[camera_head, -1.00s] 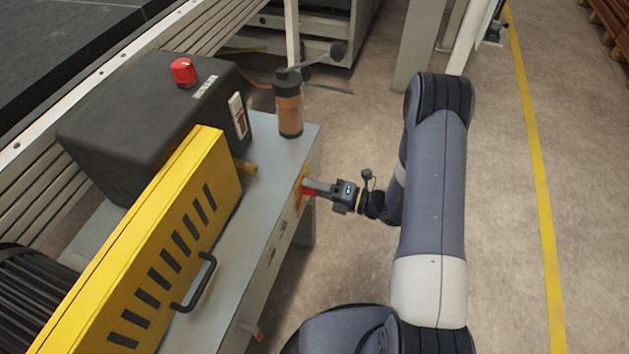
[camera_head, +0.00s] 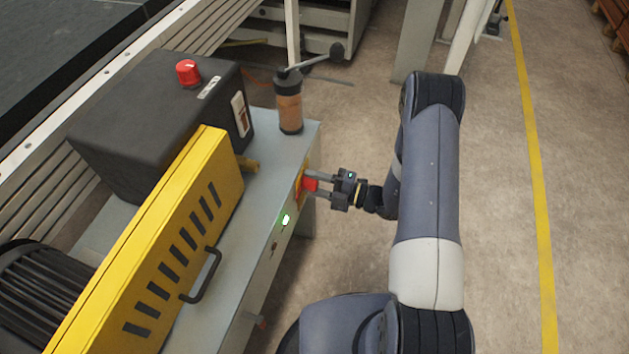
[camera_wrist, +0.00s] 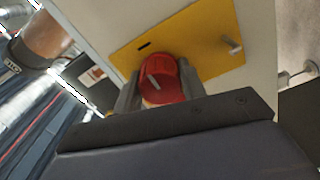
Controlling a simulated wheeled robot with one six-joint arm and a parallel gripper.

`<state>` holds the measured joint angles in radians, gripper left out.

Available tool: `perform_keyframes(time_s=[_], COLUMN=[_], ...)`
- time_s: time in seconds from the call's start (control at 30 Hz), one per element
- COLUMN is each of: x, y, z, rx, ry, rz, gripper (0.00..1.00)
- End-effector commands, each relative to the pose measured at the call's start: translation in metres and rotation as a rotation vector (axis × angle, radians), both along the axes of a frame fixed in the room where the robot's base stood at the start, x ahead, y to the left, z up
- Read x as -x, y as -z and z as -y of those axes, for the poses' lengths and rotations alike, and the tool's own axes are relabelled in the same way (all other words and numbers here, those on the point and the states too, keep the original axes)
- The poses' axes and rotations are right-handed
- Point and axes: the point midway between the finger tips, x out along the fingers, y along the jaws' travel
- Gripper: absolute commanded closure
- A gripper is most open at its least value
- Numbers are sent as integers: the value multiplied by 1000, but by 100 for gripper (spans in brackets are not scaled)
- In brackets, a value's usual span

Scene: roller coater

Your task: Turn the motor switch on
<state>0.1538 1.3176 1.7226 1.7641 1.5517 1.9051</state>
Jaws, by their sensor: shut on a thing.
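The motor switch is a red rotary knob (camera_head: 311,184) on a yellow plate on the side of the grey machine bench. In the wrist view the red knob (camera_wrist: 163,78) sits on its yellow plate (camera_wrist: 205,42), its pale pointer mark slanted. My gripper (camera_head: 318,187) reaches the knob from the right, with one finger on each side of it. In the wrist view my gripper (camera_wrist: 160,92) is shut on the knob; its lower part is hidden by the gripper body. A green lamp (camera_head: 285,220) glows on the bench side beside the plate.
A yellow slotted guard (camera_head: 175,240) with a black handle stands on the bench. Behind it is a black box (camera_head: 150,105) with a red button (camera_head: 188,72). An orange-brown cylinder (camera_head: 290,108) with a crank stands at the bench corner. The floor to the right is clear.

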Motion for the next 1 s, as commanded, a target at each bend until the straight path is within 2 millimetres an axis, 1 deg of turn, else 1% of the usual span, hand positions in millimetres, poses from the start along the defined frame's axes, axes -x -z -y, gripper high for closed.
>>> perform_keyframes(time_s=[0.37, 0.4, 0.63, 0.67, 0.87, 1.0], x=[0, 0, 0, 0, 0, 1], y=[1, 1, 0, 0, 0, 0], z=[0, 0, 0, 0, 0, 6], rx=[-1, -1, -1, -1, -1, -1], ry=[2, 2, 1, 1, 1, 3], rz=[-7, -7, -6, -6, -5, -5], gripper=[84, 59, 41, 39, 39, 39])
